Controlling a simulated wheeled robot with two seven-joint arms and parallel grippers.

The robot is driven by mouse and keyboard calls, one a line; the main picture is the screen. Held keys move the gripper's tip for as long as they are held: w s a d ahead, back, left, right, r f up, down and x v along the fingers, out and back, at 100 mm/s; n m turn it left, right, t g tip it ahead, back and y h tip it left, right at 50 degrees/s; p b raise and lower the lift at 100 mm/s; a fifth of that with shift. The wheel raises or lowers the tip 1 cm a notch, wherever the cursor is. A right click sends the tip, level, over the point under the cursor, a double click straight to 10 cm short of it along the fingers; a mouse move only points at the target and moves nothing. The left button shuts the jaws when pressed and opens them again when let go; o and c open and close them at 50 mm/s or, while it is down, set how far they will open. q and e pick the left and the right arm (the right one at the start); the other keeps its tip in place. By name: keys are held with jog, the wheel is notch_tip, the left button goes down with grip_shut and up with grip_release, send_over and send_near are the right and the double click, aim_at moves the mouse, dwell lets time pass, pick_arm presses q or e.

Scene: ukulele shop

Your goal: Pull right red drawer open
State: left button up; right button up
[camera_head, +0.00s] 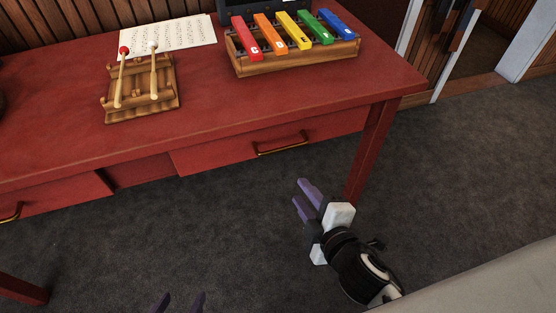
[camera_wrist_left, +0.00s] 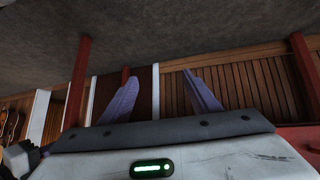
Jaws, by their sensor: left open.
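The right red drawer (camera_head: 215,152) is set under the front edge of the red table, and its front looks in line with that edge. Its brass handle (camera_head: 281,144) is free, with nothing touching it. My right gripper (camera_head: 303,194), with purple fingers, is below and a little right of the handle, apart from it. Its fingers are spread and empty. My left gripper (camera_head: 179,300) shows only its fingertips at the bottom edge of the head view. In the left wrist view its fingers (camera_wrist_left: 162,97) are wide apart with nothing between them.
A left drawer (camera_head: 60,199) has a similar handle (camera_head: 11,212). On the table (camera_head: 205,97) are a colourful xylophone (camera_head: 290,60), a wooden stand with two mallets (camera_head: 143,100) and sheet music (camera_head: 185,33). A table leg (camera_head: 372,150) stands behind my right gripper. The grey carpet in front is clear.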

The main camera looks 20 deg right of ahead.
aim_at(284, 147)
jog(key=w+n, duration=0.1)
jog(key=w, duration=0.3)
jog(key=w+r+n+t+b, duration=0.1)
jog(key=w, duration=0.3)
jog(key=w+r+n+t+b, duration=0.1)
jog(key=w+n, duration=0.1)
jog(key=w, duration=0.3)
jog(key=shift+w+a, duration=0.1)
jog(key=shift+a, duration=0.2)
jog(key=shift+c, duration=0.3)
grip_shut()
